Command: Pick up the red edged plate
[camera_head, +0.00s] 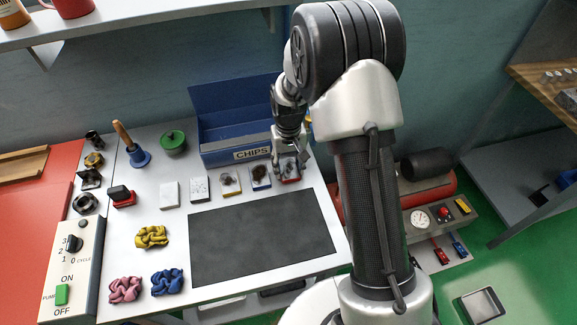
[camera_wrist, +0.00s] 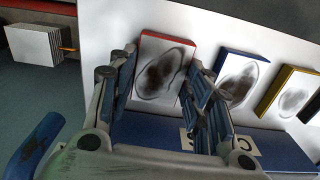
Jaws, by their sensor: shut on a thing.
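The red edged plate (camera_head: 291,180) is at the right end of a row of small plates on the cart top. In the wrist view the red edged plate (camera_wrist: 165,70) shows a white face with a dark smudge and a red edge. My gripper (camera_head: 289,165) is at the plate, pointing down. In the wrist view my gripper (camera_wrist: 160,84) has one blue-padded finger on each side of the plate, shut on it. Whether the plate is clear of the cart top cannot be told.
A blue edged plate (camera_wrist: 243,77) and a yellow edged plate (camera_wrist: 289,93) lie close beside it. The blue CHIPS bin (camera_head: 222,149) stands just behind the row. A dark mat (camera_head: 262,238) lies in front. Colored cloths, including a yellow one (camera_head: 151,237), lie left of the mat.

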